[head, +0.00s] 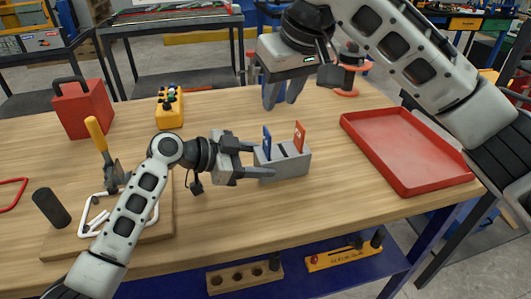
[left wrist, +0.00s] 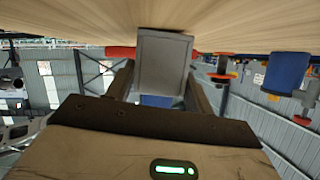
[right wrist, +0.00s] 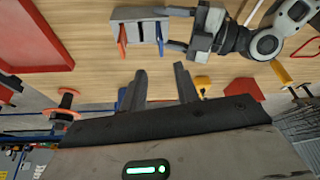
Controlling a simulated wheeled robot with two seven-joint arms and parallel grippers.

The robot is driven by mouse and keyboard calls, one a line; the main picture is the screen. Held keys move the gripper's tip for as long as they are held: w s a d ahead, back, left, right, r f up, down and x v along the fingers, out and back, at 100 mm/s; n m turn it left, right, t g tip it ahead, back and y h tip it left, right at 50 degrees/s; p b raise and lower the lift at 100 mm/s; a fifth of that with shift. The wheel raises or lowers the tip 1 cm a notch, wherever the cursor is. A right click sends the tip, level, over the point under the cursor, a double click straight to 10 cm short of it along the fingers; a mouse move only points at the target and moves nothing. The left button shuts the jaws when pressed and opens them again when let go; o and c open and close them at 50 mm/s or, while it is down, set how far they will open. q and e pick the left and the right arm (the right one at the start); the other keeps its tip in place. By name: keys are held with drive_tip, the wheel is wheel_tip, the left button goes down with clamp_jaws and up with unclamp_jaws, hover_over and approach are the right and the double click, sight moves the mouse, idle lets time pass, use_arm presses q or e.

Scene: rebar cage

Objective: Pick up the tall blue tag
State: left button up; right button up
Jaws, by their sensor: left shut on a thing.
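The blue tag (head: 267,143) stands upright in a grey slotted block (head: 290,167) on the wooden table. A red tag (head: 299,137) stands in the same block, to its right. Both the blue tag (right wrist: 160,40) and the red tag (right wrist: 122,40) show in the right wrist view. My left gripper (head: 262,160) is shut on the grey block at its left end; the block's end face (left wrist: 162,68) fills the gap between the fingers in the left wrist view. My right gripper (head: 281,104) is open and empty, behind and above the tags, fingers pointing down.
A red tray (head: 405,150) lies to the right of the block. A yellow box (head: 169,112), a red case (head: 83,108) and a wooden board (head: 70,243) are to the left. A red-based stand (head: 347,80) is at the back right. The table before the block is clear.

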sight(267, 130)
drive_tip(key=w+a+f, duration=0.1)
drive_tip(key=f, duration=0.2)
drive_tip(key=w+a+f+m, duration=0.1)
drive_tip(key=f, duration=0.2)
drive_tip(key=w+f+m, duration=0.1)
drive_tip(key=f, duration=0.3)
drive_tip(key=shift+w+a+t+h, duration=0.25)
drive_tip(key=shift+a+t+h, duration=0.05)
drive_tip(key=shift+a+h, duration=0.1)
clamp_jaws()
